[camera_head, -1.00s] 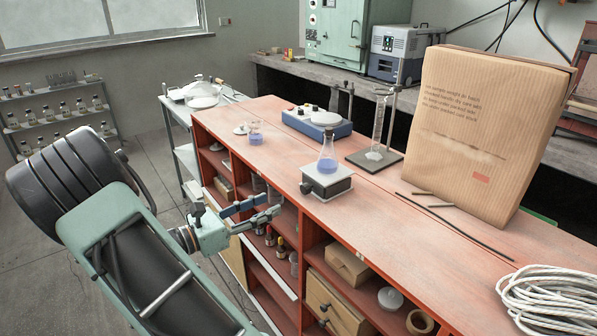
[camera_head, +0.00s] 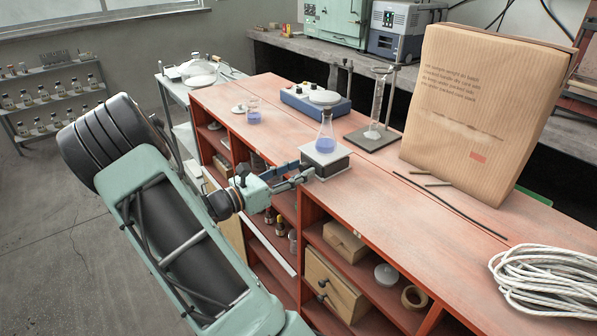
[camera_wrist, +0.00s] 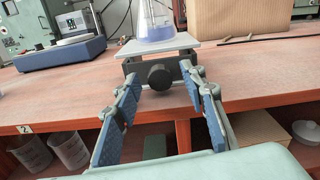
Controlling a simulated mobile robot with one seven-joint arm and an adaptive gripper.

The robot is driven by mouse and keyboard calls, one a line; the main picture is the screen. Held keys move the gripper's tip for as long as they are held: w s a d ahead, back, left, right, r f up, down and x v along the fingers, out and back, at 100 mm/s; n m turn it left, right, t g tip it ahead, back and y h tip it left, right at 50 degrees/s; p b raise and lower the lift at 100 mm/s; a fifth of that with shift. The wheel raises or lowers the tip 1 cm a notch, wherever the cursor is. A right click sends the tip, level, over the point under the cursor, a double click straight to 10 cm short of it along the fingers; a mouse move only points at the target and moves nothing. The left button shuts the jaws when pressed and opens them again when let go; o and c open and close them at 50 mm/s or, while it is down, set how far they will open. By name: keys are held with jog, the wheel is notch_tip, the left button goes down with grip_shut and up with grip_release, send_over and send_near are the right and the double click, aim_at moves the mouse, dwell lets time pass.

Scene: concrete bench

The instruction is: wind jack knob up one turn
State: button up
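The lab jack (camera_head: 325,162) stands on the red bench near its front edge, with a flat plate on top. Its round black knob (camera_wrist: 159,76) faces my gripper in the wrist view. A conical flask with blue liquid (camera_head: 326,132) stands upright on the plate; its lower part also shows in the wrist view (camera_wrist: 154,26). My gripper (camera_wrist: 168,92) is open, with one blue-padded finger on each side of the knob and a gap to it on both sides. In the head view my gripper (camera_head: 307,172) is at the jack's front left side.
A blue hotplate-like device (camera_head: 314,108) and a beaker (camera_head: 253,112) stand farther left on the bench. A stand with a glass cylinder (camera_head: 376,110) and a large paper sack (camera_head: 480,110) are behind right. Thin rods (camera_head: 450,205) and coiled rope (camera_head: 545,283) lie to the right.

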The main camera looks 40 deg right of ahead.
jog(key=shift+d, duration=0.15)
jog(key=shift+c, duration=0.6)
grip_shut()
jog(key=shift+f+m+b, duration=0.1)
jog(key=shift+m+b, duration=0.45)
jog(key=shift+m, duration=0.55)
jog(key=shift+m+b, duration=0.5)
jog(key=shift+m, duration=0.9)
jog(key=shift+o, duration=0.6)
grip_release()
jog(key=w+a, duration=0.1)
jog(key=a, duration=1.1)
